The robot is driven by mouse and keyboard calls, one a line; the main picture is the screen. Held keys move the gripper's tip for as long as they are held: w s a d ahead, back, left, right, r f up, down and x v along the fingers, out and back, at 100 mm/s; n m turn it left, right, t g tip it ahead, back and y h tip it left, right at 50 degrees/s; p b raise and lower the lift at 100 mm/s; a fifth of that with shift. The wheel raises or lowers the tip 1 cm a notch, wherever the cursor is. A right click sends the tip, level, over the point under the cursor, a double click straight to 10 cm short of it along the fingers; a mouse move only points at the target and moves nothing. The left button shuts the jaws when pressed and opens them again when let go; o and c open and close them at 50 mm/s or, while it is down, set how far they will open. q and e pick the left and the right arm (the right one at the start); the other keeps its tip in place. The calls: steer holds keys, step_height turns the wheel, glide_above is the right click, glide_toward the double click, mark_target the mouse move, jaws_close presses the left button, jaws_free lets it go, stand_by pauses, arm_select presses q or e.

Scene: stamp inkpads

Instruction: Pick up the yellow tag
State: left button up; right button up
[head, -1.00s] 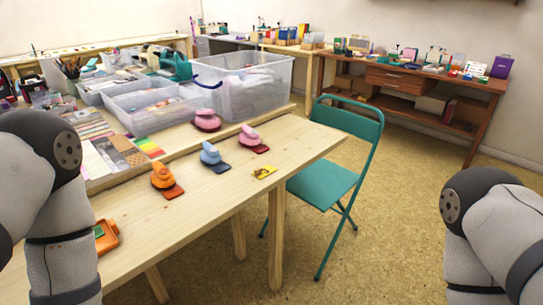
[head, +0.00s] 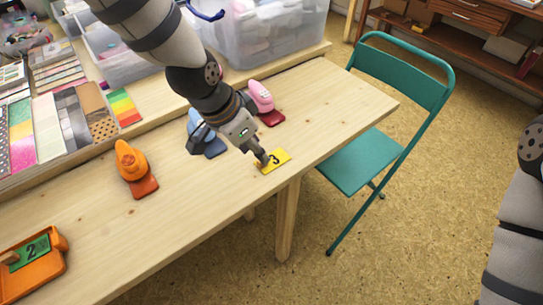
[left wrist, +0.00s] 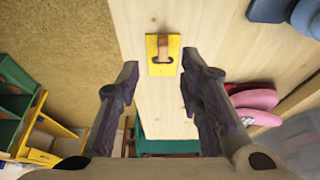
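The yellow tag (head: 281,156) lies flat on the wooden table near its front edge, with a black 3 on it. In the left wrist view the yellow tag (left wrist: 153,66) has a small wooden grip on top and lies beyond and between my fingertips. My right gripper is out of view.
Blue (head: 214,147), pink (head: 271,117) and orange (head: 145,187) stamps with pads stand on the wooden table (head: 210,215). An orange tray (head: 40,287) holds a green tag. Clear bins (head: 270,40) stand behind. A teal chair (head: 360,160) is beside the right end.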

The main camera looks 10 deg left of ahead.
mark_target(272, 158)
arm_select(q)
steer(key=b+x, duration=0.1)
steer(key=x, duration=0.4)
steer(key=shift+w+a+f, duration=0.1)
steer(key=shift+f, duration=0.05)
steer(key=shift+w, duration=0.1)
jaws_close()
